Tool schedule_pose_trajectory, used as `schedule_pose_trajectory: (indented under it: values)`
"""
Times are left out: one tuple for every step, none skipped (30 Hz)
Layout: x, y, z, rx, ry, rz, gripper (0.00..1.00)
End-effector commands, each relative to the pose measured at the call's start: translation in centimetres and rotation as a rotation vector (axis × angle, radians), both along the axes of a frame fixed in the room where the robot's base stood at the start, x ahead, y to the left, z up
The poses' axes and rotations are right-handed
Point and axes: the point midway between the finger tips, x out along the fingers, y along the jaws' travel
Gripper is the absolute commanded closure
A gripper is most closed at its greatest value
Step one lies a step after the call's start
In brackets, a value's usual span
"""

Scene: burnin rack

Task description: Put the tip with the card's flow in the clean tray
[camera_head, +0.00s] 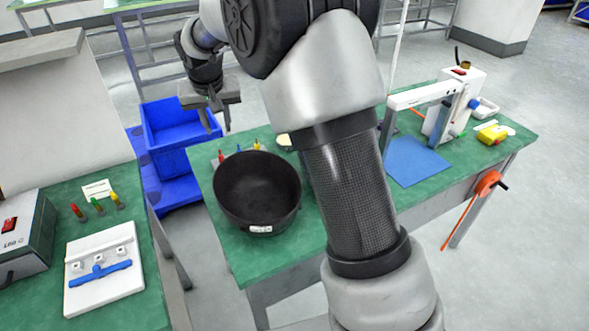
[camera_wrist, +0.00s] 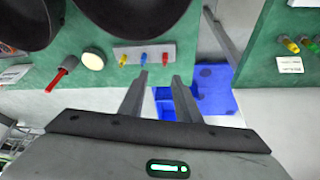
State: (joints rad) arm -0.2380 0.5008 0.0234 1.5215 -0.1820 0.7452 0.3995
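My gripper (camera_head: 218,118) is raised near the back edge of the middle table. Its fingers are apart and nothing shows between them in the wrist view (camera_wrist: 160,78). A small grey strip (camera_wrist: 165,50) there holds a yellow tip (camera_wrist: 122,60), a blue tip (camera_wrist: 144,58) and a red tip (camera_wrist: 165,58). On the left table stand another red tip (camera_head: 78,211), a green tip (camera_head: 98,206) and a yellow tip (camera_head: 117,200), beside a white card (camera_head: 96,189). The card's writing is too small to read. I cannot tell which container is the clean tray.
A deep black bowl (camera_head: 232,215) with an unreadable label stands on the middle table; the wrist view shows two dark round vessels. Blue bins (camera_head: 170,140) sit beyond the gap between tables. A white frame (camera_head: 425,95) and blue mat (camera_head: 415,160) are at right.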

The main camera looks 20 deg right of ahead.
Motion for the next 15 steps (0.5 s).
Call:
schedule_pose_trajectory:
  values:
    - [-1.3, -1.1, 2.2, 0.002, -0.012, -0.003, 0.70]
    - [-2.3, -1.8, 3.3, 0.002, -0.016, -0.004, 0.70]
    - [-3.9, -2.9, 4.7, 0.001, -0.019, -0.004, 0.70]
    - [-5.2, -3.6, 5.8, 0.000, -0.023, -0.003, 0.70]
    - [-6.5, -4.4, 6.8, 0.000, -0.026, -0.002, 0.70]
    - [-8.4, -5.4, 8.0, -0.001, -0.030, -0.001, 0.70]
    - [-9.9, -6.0, 8.8, -0.001, -0.032, 0.000, 0.70]
    - [-11.3, -6.7, 9.5, -0.002, -0.035, 0.001, 0.70]
    - [-13.3, -7.6, 10.3, -0.002, -0.039, 0.001, 0.70]
    - [-14.8, -8.1, 10.9, -0.002, -0.043, 0.003, 0.70]
    - [-16.3, -8.7, 11.3, -0.001, -0.047, 0.005, 0.70]
    - [-18.4, -9.4, 11.8, -0.002, -0.051, 0.006, 0.70]
    - [-19.9, -9.8, 12.1, -0.002, -0.055, 0.009, 0.70]
    - [-21.4, -10.3, 12.3, -0.002, -0.059, 0.011, 0.70]
    - [-23.5, -10.8, 12.4, -0.002, -0.064, 0.013, 0.70]
